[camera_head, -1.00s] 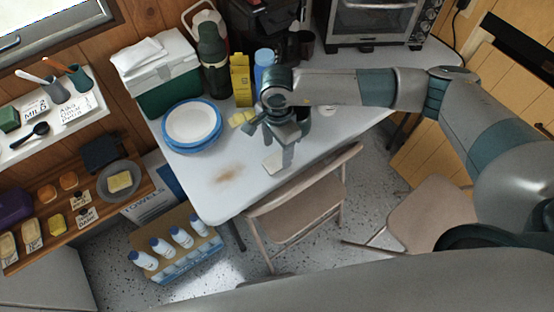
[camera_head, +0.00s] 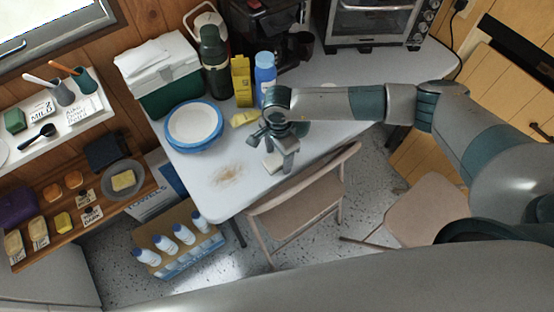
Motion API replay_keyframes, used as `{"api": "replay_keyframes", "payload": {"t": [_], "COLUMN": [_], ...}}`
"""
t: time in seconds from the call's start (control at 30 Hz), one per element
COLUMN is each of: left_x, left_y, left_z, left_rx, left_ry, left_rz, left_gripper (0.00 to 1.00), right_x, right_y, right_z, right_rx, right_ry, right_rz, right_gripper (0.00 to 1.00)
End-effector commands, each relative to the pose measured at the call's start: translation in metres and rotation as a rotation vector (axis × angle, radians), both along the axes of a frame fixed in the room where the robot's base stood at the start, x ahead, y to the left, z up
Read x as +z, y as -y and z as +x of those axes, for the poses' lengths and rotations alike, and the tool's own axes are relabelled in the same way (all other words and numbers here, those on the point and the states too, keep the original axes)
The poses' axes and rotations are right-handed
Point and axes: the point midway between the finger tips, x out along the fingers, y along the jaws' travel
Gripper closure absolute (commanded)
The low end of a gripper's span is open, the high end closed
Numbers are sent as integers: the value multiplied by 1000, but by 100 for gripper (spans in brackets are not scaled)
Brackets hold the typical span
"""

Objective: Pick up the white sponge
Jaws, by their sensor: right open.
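The white sponge (camera_head: 272,162) is a small pale block on the white table (camera_head: 205,200), near its front edge. My right gripper (camera_head: 275,147) is over the table, pointing down just above and behind the sponge. Its fingers are apart, and one finger overlaps the sponge's right side in the picture. I cannot tell whether they touch. My left gripper is out of view.
A brown smear (camera_head: 226,174) lies left of the sponge. Behind are a yellow piece (camera_head: 243,118), blue-rimmed plates (camera_head: 194,126), a yellow carton (camera_head: 241,82) and a blue bottle (camera_head: 264,77). A folding chair (camera_head: 302,205) stands against the front edge.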

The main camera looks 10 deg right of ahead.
Motion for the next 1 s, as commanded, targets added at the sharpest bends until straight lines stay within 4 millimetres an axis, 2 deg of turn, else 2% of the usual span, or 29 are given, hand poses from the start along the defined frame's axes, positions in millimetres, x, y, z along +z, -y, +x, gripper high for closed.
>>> {"api": "replay_keyframes", "payload": {"t": [0.2,0.27,0.4,0.77,1.0], "left_x": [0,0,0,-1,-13], "left_y": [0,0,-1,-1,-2], "left_z": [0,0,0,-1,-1], "left_rx": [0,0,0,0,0], "left_ry": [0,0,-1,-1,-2], "left_rz": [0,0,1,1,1], "left_gripper": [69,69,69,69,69], "right_x": [0,0,0,2,18], "right_y": [0,0,0,0,0], "right_z": [0,0,0,1,1], "right_rx": [0,0,0,0,2], "right_ry": [0,0,0,1,4], "right_rz": [0,0,0,0,1], "right_gripper": [39,51,83,83,83]}}
